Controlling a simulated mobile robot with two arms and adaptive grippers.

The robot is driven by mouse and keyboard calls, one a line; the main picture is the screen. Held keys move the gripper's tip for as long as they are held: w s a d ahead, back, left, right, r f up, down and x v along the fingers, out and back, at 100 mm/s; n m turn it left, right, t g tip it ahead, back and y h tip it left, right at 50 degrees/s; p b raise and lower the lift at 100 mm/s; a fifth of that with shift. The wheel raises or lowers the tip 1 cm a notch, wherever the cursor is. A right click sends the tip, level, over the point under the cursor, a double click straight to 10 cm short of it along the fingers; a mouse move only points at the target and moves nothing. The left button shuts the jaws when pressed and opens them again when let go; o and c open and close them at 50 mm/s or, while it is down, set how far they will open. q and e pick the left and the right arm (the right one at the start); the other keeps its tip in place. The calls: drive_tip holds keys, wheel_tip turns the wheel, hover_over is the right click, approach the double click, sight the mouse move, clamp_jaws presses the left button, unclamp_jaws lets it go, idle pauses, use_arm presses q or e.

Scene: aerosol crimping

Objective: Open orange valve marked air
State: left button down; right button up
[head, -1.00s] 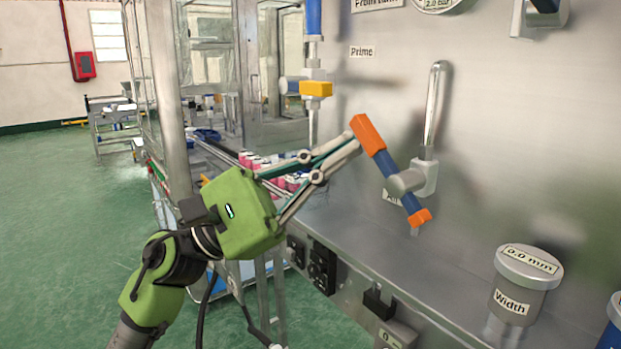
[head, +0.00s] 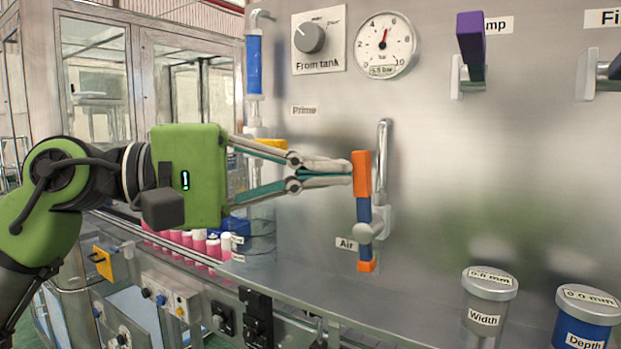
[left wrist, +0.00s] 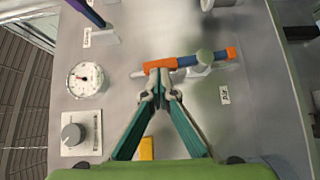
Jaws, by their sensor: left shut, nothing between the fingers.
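The air valve has a blue handle (head: 363,210) with orange ends, beside the "Air" label (head: 346,244). The handle stands nearly upright, roughly in line with the metal pipe (head: 384,150) behind it. In the left wrist view the handle (left wrist: 188,61) lies across the picture, with its label (left wrist: 224,95) below it. My left gripper (head: 350,172) is shut and empty, its tips at the left side of the upper orange end. In the left wrist view the gripper's tips (left wrist: 161,88) are just below that end; whether they touch is unclear. My right gripper is not in view.
A pressure gauge (head: 386,45) and a "From tank" knob (head: 311,38) sit above on the steel panel. A purple-handled valve (head: 470,40) is at upper right. Width (head: 489,297) and Depth (head: 585,318) knobs stand at lower right. Pink cans (head: 190,241) stand behind my arm.

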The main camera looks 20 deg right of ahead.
use_arm(q)
drive_tip(key=shift+d+r, duration=0.1)
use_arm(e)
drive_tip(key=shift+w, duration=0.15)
use_arm(q)
drive_tip(key=shift+a, duration=0.25)
drive_tip(key=w+a, duration=0.1)
drive_tip(key=a, duration=1)
drive_tip(key=shift+w+a+r, duration=0.15)
drive_tip(key=shift+w+a, duration=0.05)
drive_tip(key=shift+w, duration=0.2)
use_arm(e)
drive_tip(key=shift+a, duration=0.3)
use_arm(q)
drive_tip(key=shift+w, duration=0.1)
